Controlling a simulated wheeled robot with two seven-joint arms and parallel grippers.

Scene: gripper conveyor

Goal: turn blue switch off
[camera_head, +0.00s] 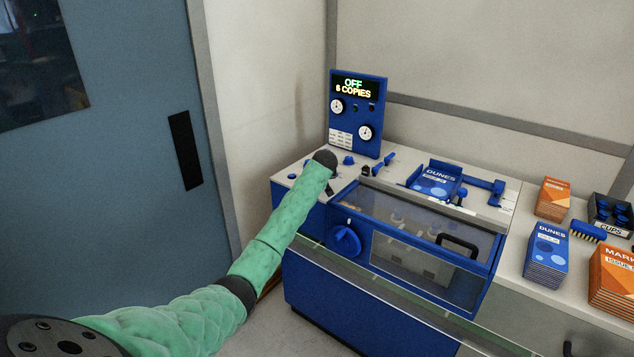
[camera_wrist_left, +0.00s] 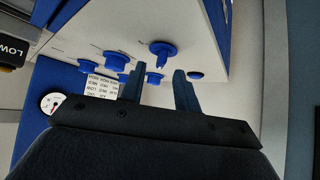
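Several blue knobs and switches stand on the pale top of a blue machine (camera_head: 305,262). In the left wrist view, a larger blue knob with a raised grip (camera_wrist_left: 162,50) lies just beyond my left gripper (camera_wrist_left: 160,68). Other blue knobs (camera_wrist_left: 117,61) are to its left, and a low blue button (camera_wrist_left: 195,75) is to its right. My left gripper's two fingers are apart with nothing held between them. In the head view, my green-sleeved left arm reaches to the machine's top left, and its wrist hides the fingers and some controls. I cannot tell which control is the named switch. My right gripper is out of view.
An upright blue panel (camera_head: 358,115) reads "OFF" and "6 COPIES" above two dials. A blue tray with a Dunes booklet (camera_head: 437,181), a clear cover with a dark handle (camera_head: 457,245) and a blue side knob (camera_head: 345,240) are nearby. Booklet stacks (camera_head: 546,258) stand at right.

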